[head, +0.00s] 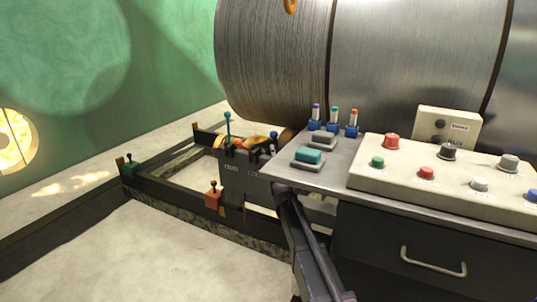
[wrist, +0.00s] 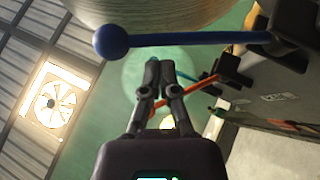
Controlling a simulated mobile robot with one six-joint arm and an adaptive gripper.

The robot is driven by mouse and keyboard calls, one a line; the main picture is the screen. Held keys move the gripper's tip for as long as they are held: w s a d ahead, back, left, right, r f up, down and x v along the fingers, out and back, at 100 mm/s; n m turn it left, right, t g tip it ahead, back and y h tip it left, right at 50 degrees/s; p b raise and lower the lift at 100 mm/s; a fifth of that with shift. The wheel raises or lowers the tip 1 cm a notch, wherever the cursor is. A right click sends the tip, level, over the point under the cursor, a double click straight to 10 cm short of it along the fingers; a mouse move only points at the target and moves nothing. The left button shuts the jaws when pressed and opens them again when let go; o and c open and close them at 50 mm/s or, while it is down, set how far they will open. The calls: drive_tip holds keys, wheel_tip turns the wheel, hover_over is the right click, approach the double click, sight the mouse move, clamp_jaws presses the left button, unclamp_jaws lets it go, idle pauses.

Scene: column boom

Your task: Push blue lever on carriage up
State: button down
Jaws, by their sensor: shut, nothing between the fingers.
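The blue lever (wrist: 110,40) has a round blue knob and a dark shaft. In the wrist view it lies nearly level across the top, its shaft running right to a black bracket (wrist: 288,35). In the head view its knob (head: 273,135) shows small at the right of the dark carriage (head: 243,180). My gripper (wrist: 160,66) is shut and empty in the wrist view. Its fingertips are just below the blue lever's shaft in the picture, right of the knob. I cannot tell whether they touch it. In the head view the gripper is not clearly visible.
A teal lever (head: 227,125) and an orange lever (head: 237,143) stand on the carriage's left part. The orange lever passes close to my fingers in the wrist view. A control desk (head: 340,205) is on the right, and a big metal drum (head: 270,60) behind.

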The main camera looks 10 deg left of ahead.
drive_tip(key=shift+w+d+r, duration=0.2)
drive_tip(key=shift+w, duration=0.1)
drive_tip(key=shift+d, duration=0.1)
